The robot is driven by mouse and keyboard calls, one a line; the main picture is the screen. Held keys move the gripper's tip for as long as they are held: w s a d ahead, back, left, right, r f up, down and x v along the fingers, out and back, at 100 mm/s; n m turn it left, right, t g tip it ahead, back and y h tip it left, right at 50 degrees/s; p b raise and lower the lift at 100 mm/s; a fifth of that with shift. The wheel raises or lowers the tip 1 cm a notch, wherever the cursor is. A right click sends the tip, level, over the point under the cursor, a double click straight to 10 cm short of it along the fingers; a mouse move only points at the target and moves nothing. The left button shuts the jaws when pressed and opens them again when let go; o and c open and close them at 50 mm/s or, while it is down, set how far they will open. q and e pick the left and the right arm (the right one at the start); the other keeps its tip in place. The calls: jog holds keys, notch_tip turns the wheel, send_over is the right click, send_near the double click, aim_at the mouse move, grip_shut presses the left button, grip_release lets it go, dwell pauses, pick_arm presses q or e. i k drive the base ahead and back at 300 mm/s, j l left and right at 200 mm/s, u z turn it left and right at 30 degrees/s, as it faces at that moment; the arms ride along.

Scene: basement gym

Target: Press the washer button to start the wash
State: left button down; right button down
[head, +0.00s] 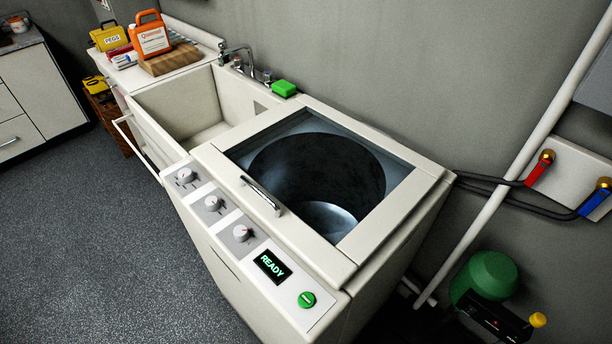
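The washer (205,232) is a white top-loading machine in the middle of the head view. Its lid (375,236) has a glass pane with a dark drum visible below, and the lid looks closed. A metal handle (260,195) sits at the lid's front edge. The round green washer button (306,299) is at the right end of the front panel. Left of it, a small display (272,265) reads READY in green letters. Several knobs (213,203) line the panel further left. Nothing covers the button. Neither of my grippers is in view.
A white sink (165,105) adjoins the washer's left side, with a tap (238,60) and green sponge (284,88) behind. An orange detergent jug (150,35) stands further left. Hoses (490,180) and a green rounded object (485,275) are at the right. The speckled floor (80,250) in front is clear.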

aim_at(306, 300)
jog(key=i+j+z, duration=0.1)
jog(key=j+z, duration=0.4)
jog(key=j, duration=0.25)
jog(key=j+z, duration=0.45)
jog(key=j, duration=0.3)
